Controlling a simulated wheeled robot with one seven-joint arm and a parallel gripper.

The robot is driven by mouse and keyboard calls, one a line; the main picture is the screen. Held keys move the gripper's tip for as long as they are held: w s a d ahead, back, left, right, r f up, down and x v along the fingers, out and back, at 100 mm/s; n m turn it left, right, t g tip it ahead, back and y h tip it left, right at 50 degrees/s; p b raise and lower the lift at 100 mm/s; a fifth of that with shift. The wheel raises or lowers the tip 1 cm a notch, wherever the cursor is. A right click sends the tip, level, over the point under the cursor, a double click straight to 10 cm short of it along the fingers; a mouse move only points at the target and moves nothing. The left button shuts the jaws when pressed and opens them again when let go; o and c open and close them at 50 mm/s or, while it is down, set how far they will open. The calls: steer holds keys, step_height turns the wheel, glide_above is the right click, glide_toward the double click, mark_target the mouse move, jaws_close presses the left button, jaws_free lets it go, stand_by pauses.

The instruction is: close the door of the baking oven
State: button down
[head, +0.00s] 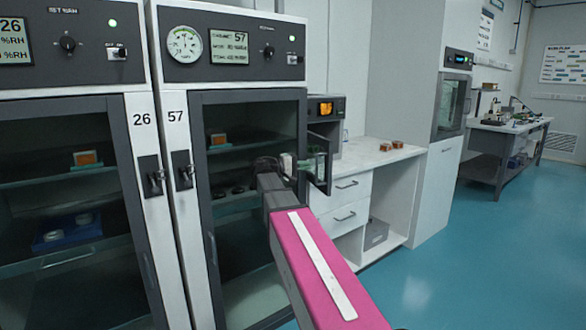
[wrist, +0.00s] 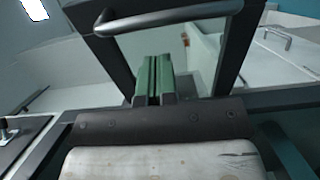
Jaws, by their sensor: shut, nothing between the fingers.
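The baking oven (head: 327,125) sits on the white counter right of the tall cabinets, with an orange display on top. Its dark-framed glass door (head: 328,170) stands open, swung out toward me. In the wrist view a dark-framed glass panel with a grey bar handle (wrist: 165,17), which looks like this door, fills the upper middle. My gripper (head: 305,163) is at the door in the head view. In the wrist view its green fingers (wrist: 153,78) are shut together, empty, in front of the glass below the handle. I cannot tell whether they touch it.
Tall cabinets 26 (head: 68,200) and 57 (head: 255,150) stand close on the left. The teal floor (head: 480,260) is clear at the right.

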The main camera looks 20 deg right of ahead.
mark_target(322, 163)
steer(key=shift+w+d, duration=0.2)
steer(key=shift+d, duration=2.25)
steer(key=shift+d, duration=0.1)
